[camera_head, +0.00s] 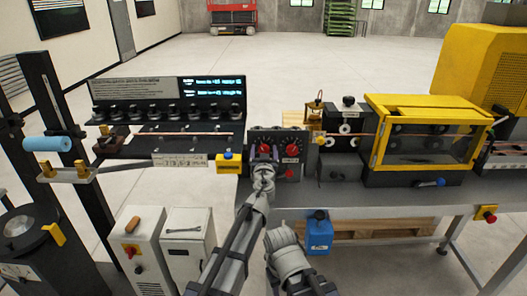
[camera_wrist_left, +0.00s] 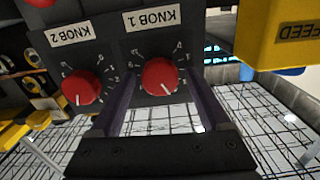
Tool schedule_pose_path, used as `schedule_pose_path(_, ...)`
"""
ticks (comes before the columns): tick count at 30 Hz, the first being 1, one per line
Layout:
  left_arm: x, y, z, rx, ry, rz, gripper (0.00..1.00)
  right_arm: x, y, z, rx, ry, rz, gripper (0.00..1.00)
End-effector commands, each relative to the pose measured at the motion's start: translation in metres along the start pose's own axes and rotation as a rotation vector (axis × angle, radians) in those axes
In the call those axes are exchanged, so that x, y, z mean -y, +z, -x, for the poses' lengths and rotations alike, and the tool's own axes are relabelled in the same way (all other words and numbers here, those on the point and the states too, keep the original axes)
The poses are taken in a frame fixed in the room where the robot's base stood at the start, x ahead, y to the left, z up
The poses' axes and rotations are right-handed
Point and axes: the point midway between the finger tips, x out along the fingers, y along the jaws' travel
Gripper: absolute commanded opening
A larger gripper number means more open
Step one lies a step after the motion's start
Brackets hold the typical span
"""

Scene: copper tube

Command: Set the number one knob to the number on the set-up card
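The dark control panel (camera_head: 279,137) in the head view carries two red knobs. Knob 1 (camera_wrist_left: 160,76) shows in the wrist view, upside down, beside its KNOB 1 label (camera_wrist_left: 150,18); its white pointer line slants down and right in that picture. Knob 2 (camera_wrist_left: 81,87) is to its left there and also shows in the head view (camera_head: 292,149). My left gripper (camera_head: 264,158) is at knob 1, its two dark fingers apart, one on each side below the knob; contact is not clear. My right gripper is not visible. I cannot identify the set-up card surely.
A white plate with small characters (camera_head: 180,160) and a yellow box with a blue button (camera_head: 229,163) are left of the panel. A yellow-framed clear guard (camera_head: 425,150) stands at right. A yellow block (camera_wrist_left: 275,32) is close by in the wrist view.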

Motion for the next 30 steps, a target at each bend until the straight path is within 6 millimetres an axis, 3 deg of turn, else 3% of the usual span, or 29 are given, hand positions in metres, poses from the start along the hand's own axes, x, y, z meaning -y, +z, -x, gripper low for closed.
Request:
schedule_pose_path(2,0.0001,0.0000,0.0000,0.000,0.000,0.000,0.71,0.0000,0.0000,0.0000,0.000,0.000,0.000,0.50)
schedule_pose_path(21,0.0001,0.0000,0.0002,0.000,0.000,0.000,0.00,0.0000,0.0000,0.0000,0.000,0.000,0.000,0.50)
schedule_pose_path(30,-0.0001,0.0000,0.0002,0.000,0.000,-0.034,0.00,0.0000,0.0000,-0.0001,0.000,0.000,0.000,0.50)
